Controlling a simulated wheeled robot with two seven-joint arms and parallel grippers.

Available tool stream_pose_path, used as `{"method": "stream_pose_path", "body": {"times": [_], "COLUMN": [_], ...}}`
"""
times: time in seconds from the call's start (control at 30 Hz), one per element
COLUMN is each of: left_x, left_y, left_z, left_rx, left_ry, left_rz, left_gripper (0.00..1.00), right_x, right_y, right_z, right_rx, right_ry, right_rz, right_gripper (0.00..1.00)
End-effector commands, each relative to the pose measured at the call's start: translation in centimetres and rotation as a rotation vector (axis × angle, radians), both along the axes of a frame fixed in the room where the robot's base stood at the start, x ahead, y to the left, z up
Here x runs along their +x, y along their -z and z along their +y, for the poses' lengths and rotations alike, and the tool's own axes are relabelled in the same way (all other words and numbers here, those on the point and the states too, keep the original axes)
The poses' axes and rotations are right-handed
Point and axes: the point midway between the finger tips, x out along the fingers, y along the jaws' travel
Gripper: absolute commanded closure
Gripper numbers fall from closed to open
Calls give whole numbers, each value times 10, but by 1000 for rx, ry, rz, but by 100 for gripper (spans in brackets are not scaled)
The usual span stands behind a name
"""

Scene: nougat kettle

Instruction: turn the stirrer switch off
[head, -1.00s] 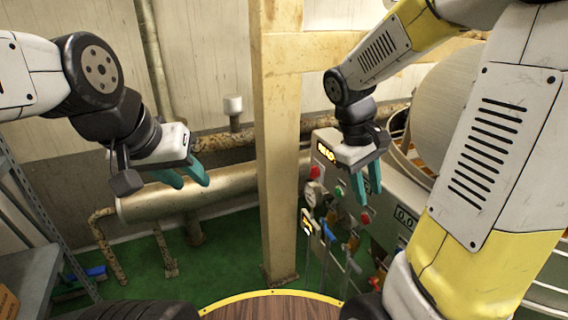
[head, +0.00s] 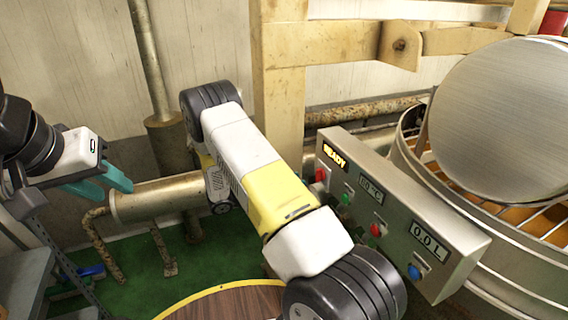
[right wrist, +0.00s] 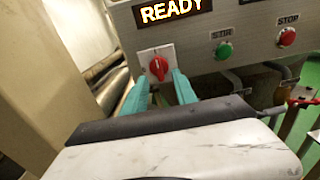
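The control panel (head: 400,215) has a lit READY display (head: 334,158). Below that display is a red rotary knob on a white plate, seen in the right wrist view (right wrist: 158,67) and as a small red spot in the head view (head: 320,174). I take it as the stirrer switch. My right gripper (right wrist: 157,84) is open, its teal fingers just below and to either side of the knob. I cannot tell whether they touch it. In the head view my right gripper is hidden. My left gripper (head: 102,184) is open and empty at the far left, away from the panel.
A green STIR button (right wrist: 224,50) and a red STOP button (right wrist: 287,37) sit right of the knob. A blue button (head: 414,271) is lower right on the panel. The kettle (head: 520,235) with its raised lid (head: 505,115) stands behind. A beige post (head: 283,110) is left of the panel.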

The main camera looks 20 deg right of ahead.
Motion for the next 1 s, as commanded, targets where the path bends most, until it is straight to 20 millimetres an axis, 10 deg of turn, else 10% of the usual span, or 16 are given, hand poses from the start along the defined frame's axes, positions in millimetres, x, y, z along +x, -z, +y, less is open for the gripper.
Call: {"method": "stream_pose_path", "body": {"times": [0.6,0.93,1.0], "left_x": [0,0,0], "left_y": [0,0,0], "left_z": [0,0,0], "left_rx": [0,0,0], "left_ry": [0,0,0], "left_rz": [0,0,0], "left_gripper": [64,64,64], "right_x": [7,8,8], "right_y": [2,2,2], "right_z": [-73,-77,-77], "right_rx": [-9,-9,-9], "right_ry": [-7,-9,-9], "right_rz": [4,4,4], "right_gripper": [66,66,80]}}
